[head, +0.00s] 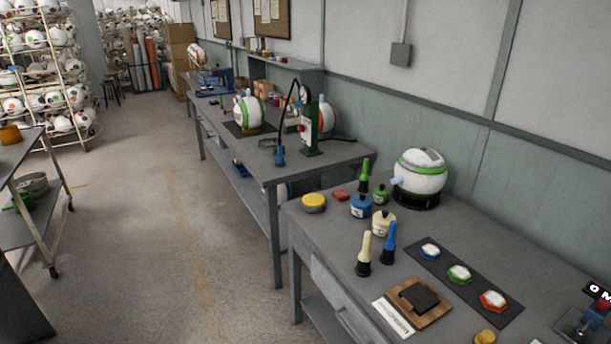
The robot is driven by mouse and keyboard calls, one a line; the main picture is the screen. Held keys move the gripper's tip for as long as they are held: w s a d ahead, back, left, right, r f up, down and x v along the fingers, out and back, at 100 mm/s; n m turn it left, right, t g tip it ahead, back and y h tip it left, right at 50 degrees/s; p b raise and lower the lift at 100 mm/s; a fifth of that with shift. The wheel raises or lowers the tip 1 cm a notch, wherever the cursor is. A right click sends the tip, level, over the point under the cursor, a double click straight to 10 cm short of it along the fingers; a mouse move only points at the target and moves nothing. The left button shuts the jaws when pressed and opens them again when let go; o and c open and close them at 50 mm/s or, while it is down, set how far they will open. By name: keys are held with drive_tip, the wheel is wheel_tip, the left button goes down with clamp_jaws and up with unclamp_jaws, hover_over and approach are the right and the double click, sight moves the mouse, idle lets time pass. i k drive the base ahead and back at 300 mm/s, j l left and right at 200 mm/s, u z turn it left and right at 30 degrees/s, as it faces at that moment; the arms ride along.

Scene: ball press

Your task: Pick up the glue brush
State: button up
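Three brush-like tools with tapered handles stand upright on the near workbench (298,225). One has a cream handle (365,248), one a blue handle (389,240), and one a green handle (364,174) farther back. The cream and blue ones have dark lower ends; their bristles cannot be made out. Among them stand small lidded pots: a blue pot (361,207), a cream pot (382,224) and a green pot (381,195). I cannot tell which tool is the glue brush. My gripper is not in view.
A white-and-green ball (420,171) sits on a black stand by the wall. A dark mat (445,263) holds three hexagonal patches. A wooden block (436,312) with a dark pad lies in front. A yellow tin (314,201) stands at the far-left corner.

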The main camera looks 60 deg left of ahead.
sight(364, 177)
drive_tip(key=u, duration=1.8)
drive_tip(key=i+j+u, duration=0.5)
drive_tip(key=j, duration=0.25)
drive_tip(key=i+j+u, duration=0.5)
drive_tip(key=i, duration=0.25)
drive_tip(key=i+j+z, duration=0.1)
drive_tip(key=i, duration=0.55)
drive_tip(key=i+j+z, duration=0.15)
drive_tip(key=i, duration=0.5)
drive_tip(key=i+z, duration=0.2)
drive_tip(key=z, duration=0.3)
drive_tip(key=i+z, duration=0.25)
drive_tip(key=z, duration=0.2)
drive_tip(key=i+j+z, duration=0.1)
drive_tip(key=z, duration=0.4)
drive_tip(key=i+z, duration=0.4)
drive_tip(key=i+j+z, duration=0.1)
drive_tip(key=z, duration=0.25)
drive_tip(key=i+j+z, duration=0.2)
drive_tip(key=z, duration=0.2)
drive_tip(key=i, duration=0.15)
